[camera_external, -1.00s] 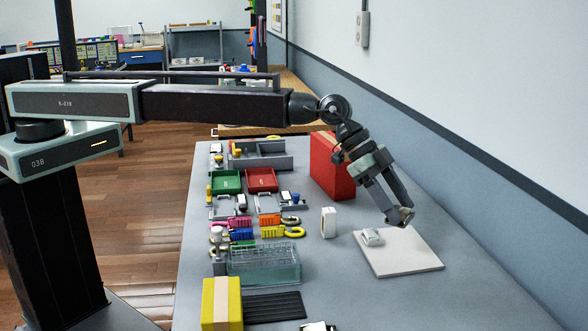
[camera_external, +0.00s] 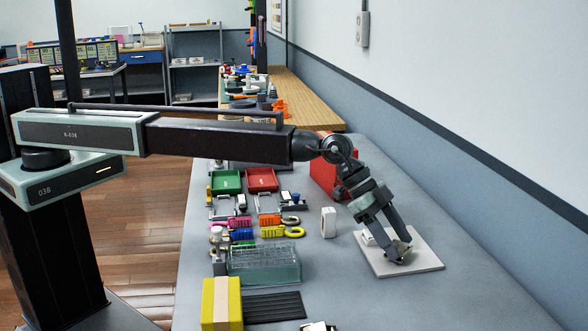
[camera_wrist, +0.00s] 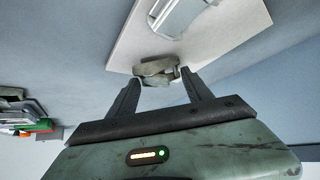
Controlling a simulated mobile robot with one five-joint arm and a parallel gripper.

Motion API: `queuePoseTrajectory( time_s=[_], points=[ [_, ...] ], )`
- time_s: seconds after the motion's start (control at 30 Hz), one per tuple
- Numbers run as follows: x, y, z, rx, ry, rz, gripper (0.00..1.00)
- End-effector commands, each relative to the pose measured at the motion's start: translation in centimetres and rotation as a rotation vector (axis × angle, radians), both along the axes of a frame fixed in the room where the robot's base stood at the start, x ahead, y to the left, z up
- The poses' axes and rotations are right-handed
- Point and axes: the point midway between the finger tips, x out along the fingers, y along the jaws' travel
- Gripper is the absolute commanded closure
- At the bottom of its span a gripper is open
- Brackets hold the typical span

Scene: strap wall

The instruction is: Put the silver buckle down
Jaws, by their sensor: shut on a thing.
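My gripper (camera_external: 396,250) points down over the white board (camera_external: 428,262) on the grey table. It is shut on a small dull silver-grey piece, the silver buckle (camera_wrist: 157,67), which shows between the fingertips in the wrist view. The buckle is low over the board, near its middle; I cannot tell whether it touches it. A second, pale silver piece (camera_wrist: 178,14) lies on the board beside it, partly hidden behind my fingers in the external view.
A white upright block (camera_external: 328,222) stands left of the board, and a red box (camera_external: 325,178) behind it. Green (camera_external: 226,182) and red (camera_external: 262,180) trays, a clear rack (camera_external: 264,264) and a yellow box (camera_external: 222,303) fill the left side. The table's right front is clear.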

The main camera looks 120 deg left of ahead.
Motion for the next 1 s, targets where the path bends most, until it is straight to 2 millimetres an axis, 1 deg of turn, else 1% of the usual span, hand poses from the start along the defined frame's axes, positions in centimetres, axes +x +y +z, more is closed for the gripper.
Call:
queuePoseTrajectory(
  time_s=[0.03,0.27,0.4,0.43,0.47,0.5,0.83,0.9,1.0],
  points=[
    [0.0,0.0,-1.4,0.000,0.000,0.000,0.92],
    [0.0,0.0,-1.0,0.000,0.000,0.000,0.92],
    [0.0,0.0,-1.5,0.000,0.000,0.000,0.92],
    [0.0,0.0,-1.3,0.000,0.000,0.000,0.33],
    [0.0,0.0,-1.2,0.000,0.000,0.000,0.25],
    [0.0,0.0,-1.2,0.000,0.000,0.000,0.20],
    [0.0,0.0,-1.1,0.000,0.000,0.000,0.20],
    [-0.1,0.0,-0.6,0.000,0.000,0.000,0.20],
    [-1.0,0.0,0.5,-0.001,0.000,0.001,0.20]
  ],
)
